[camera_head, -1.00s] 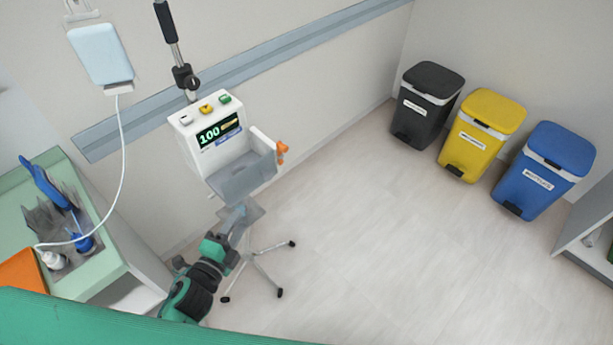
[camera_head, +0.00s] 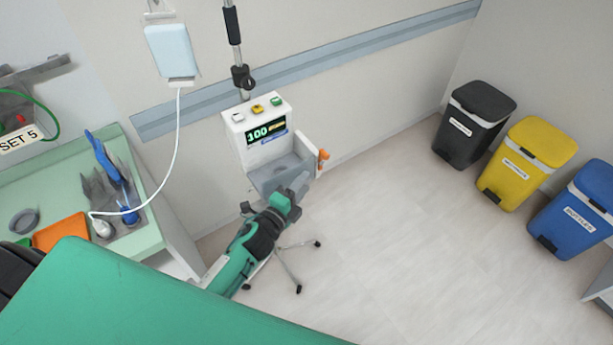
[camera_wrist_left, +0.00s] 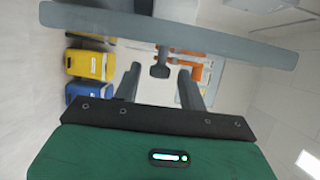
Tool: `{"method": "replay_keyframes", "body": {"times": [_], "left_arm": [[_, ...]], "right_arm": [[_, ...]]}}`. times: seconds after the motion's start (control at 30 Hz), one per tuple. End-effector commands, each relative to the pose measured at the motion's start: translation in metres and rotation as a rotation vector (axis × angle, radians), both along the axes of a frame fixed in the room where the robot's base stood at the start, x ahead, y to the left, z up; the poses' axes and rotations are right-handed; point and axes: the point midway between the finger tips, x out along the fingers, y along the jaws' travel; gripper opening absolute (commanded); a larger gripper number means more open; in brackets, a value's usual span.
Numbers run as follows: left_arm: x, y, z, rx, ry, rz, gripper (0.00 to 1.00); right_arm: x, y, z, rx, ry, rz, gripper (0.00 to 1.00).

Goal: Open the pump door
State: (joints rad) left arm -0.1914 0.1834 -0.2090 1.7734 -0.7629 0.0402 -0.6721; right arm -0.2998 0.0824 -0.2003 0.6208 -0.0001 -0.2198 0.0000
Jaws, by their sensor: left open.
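The white pump (camera_head: 246,131) hangs on a pole by the wall, with a lit "100" display and coloured buttons on top. Its grey door panel (camera_head: 268,181) is at the lower front; how far open it stands is hard to tell. My left gripper (camera_head: 299,184) is in front of the panel and partly covers it. In the left wrist view, the grey panel (camera_wrist_left: 225,47) crosses the top, with a small dark T-shaped handle (camera_wrist_left: 160,67) between the open fingers (camera_wrist_left: 160,88). I see no clear contact with the handle. My right gripper is not in view.
An orange clip (camera_head: 323,155) sticks out at the pump's right side. A wheeled stand (camera_head: 290,270) is below. A drip bag (camera_head: 172,51) with a tube hangs left, above a green counter (camera_head: 150,237). Black, yellow and blue bins stand right; the floor between is clear.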

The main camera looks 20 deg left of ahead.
Motion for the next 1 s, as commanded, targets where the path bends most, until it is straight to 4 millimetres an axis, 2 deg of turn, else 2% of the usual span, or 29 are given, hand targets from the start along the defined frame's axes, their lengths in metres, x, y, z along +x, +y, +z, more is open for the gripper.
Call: {"method": "replay_keyframes", "body": {"times": [0.2,0.57,0.8,1.0], "left_arm": [[0.02,-0.005,0.001,0.0,0.0,0.001,0.42],[0.024,-0.007,-0.001,0.0,0.001,0.0,0.42],[0.024,-0.006,-0.001,0.0,0.001,0.001,0.0],[0.023,-0.006,-0.001,0.001,0.001,-0.003,0.0]], "right_arm": [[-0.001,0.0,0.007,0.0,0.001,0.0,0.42],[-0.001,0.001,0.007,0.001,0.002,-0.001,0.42],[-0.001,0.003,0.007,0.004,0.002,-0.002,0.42],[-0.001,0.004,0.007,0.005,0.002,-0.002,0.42]]}}
